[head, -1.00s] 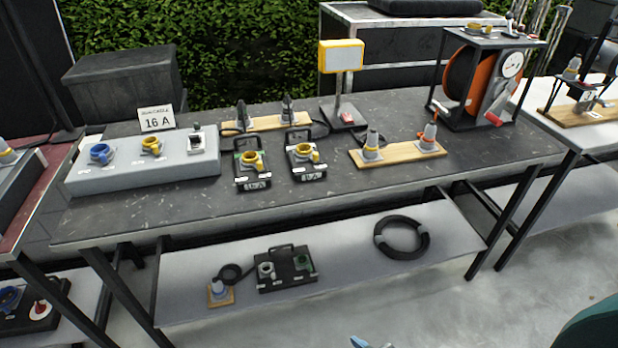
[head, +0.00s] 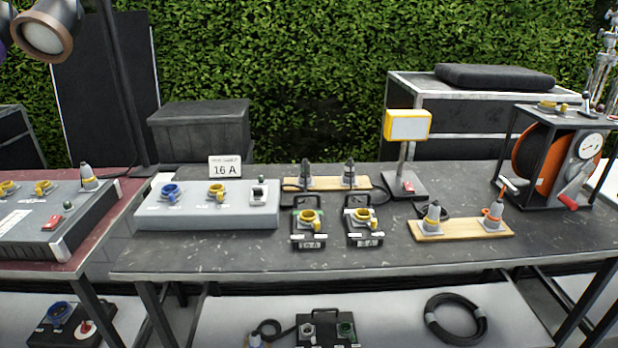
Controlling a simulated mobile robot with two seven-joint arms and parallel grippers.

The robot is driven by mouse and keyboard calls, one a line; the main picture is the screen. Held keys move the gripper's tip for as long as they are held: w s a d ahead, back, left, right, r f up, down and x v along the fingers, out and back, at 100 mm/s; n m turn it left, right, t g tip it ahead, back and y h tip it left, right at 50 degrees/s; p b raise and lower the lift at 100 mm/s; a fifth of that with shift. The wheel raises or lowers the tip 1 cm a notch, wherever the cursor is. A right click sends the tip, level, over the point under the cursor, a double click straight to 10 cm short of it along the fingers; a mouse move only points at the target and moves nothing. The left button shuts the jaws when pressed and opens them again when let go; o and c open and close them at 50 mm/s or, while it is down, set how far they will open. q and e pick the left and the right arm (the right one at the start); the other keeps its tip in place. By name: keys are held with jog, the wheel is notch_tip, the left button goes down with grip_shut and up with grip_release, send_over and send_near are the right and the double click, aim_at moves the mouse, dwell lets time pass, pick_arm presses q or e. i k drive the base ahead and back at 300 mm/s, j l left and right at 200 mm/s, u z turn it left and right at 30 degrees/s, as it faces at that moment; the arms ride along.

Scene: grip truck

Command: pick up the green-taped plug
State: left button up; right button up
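No plug with clearly green tape can be made out at this size. Two dark plugs, a left one (head: 305,172) and a right one (head: 349,172), stand upright on a wooden board at the back of the table. A black socket box (head: 308,240) with a yellow socket has a small green mark, beside a similar box (head: 363,238). Neither of my grippers is in view.
A grey panel (head: 208,216) with blue and yellow sockets stands left, behind it a "16 A" sign (head: 225,168). An orange cable reel (head: 545,160) stands right. A yellow-framed lamp (head: 407,125) stands behind. The table's front strip (head: 230,258) is clear. A coiled cable (head: 455,320) lies below.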

aim_at(305, 173)
jog(key=i+j, duration=0.25)
jog(key=i, duration=0.25)
jog(key=i+j, duration=0.3)
jog(key=i, duration=0.2)
jog(key=k+l+u, duration=0.15)
jog(key=l+u, duration=0.2)
jog(key=k+l+u, duration=0.3)
jog(key=i+l, duration=0.1)
jog(key=l, duration=0.05)
